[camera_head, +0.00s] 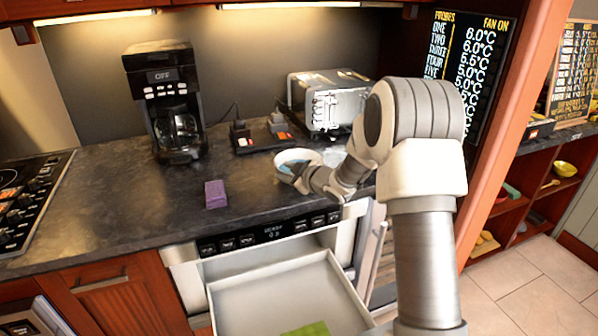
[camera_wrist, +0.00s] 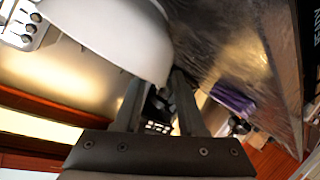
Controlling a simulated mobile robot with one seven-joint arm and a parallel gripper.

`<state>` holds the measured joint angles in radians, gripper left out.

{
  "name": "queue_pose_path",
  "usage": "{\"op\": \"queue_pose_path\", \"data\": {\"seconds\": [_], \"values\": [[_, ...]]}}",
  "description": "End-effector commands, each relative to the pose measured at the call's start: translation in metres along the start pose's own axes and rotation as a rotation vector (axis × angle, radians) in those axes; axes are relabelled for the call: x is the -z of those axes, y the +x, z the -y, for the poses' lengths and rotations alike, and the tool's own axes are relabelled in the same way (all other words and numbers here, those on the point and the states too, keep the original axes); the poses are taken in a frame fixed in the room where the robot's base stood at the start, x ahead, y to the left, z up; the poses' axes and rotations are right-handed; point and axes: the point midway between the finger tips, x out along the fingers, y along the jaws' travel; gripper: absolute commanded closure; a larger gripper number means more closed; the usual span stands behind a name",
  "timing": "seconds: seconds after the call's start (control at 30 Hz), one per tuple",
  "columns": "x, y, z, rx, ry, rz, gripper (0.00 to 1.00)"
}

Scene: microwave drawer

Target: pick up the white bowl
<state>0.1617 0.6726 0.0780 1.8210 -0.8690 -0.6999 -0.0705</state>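The white bowl (camera_head: 284,174) stands on the dark counter, and something blue shows inside it. It also fills the upper left of the wrist view (camera_wrist: 110,35), where its rim reaches in at the fingertips. My gripper (camera_head: 303,179) is at the bowl's near right side. In the wrist view my gripper (camera_wrist: 158,92) has its two fingers apart with a visible gap, and the rim lies at or between the tips. I cannot tell whether the fingers touch the bowl.
A purple block (camera_head: 215,194) lies left of the bowl. A coffee maker (camera_head: 165,100) and a toaster (camera_head: 328,100) stand behind. An open drawer (camera_head: 285,290) with a green item (camera_head: 306,329) in it juts out below the counter. The counter is clear at front left.

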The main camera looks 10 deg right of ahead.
Motion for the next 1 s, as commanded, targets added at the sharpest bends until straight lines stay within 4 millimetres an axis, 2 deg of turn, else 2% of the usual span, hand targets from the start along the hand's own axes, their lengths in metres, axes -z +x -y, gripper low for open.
{"op": "queue_pose_path", "data": {"seconds": [0.1, 0.3, 0.33, 1.0], "values": [[0.0, -0.0002, 0.0001, 0.0, 0.0, 0.0, 0.6], [0.0, -0.0004, 0.0002, 0.001, 0.0, 0.0, 0.96], [-0.0001, -0.0004, 0.0003, 0.001, 0.0, 0.0, 1.0], [-0.001, -0.0004, 0.0014, 0.003, 0.001, 0.002, 1.0]]}}
